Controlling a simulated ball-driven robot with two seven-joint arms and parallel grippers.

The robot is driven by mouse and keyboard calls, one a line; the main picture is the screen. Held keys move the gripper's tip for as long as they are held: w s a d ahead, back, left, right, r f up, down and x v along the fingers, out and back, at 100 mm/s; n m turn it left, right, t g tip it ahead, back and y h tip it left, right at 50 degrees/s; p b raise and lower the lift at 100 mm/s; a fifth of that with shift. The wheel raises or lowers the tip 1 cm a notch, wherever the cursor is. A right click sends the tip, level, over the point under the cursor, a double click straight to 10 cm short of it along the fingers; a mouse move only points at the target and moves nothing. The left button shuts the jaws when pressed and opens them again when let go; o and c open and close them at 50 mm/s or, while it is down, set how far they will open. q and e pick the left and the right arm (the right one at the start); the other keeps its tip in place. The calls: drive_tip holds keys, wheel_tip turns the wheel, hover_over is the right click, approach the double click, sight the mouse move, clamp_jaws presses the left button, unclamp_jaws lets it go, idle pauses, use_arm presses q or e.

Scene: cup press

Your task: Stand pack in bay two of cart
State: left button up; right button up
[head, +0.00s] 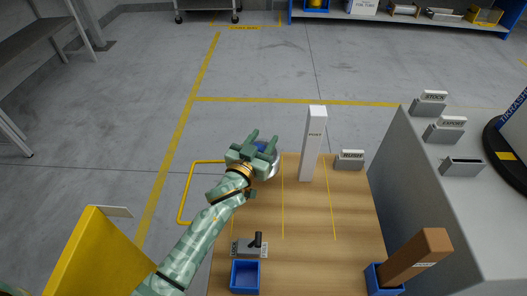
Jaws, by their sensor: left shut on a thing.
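My left gripper (264,142) reaches in from the lower left and is shut on a small blue and silver thing (274,160) at the far left edge of the wooden top (308,225). The fingers hide much of that thing, so I cannot tell what it is or whether it touches the top. Thin yellow lines divide the wooden top into lanes. A brown block (420,254) with a white label leans in a blue holder (384,281) at the near right. I cannot tell which thing is the pack. My right gripper is not in view.
A white post (313,143) stands upright at the far edge, beside a grey label holder (349,160). A black-handled fixture (256,243) and a blue open box (245,277) are near left. A grey counter (440,205) with signs borders the right. The middle lanes are clear.

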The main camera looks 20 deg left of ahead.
use_arm(q)
wheel_tip(320, 180, down, 3)
drive_tip(key=shift+r+b, duration=0.15)
drive_tip(key=shift+b, duration=0.35)
drive_tip(key=shift+f, duration=0.2)
drive_tip(key=shift+r, duration=0.25)
drive_tip(key=o, duration=0.8)
drive_tip(key=shift+f, duration=0.15)
drive_tip(key=o, duration=0.4)
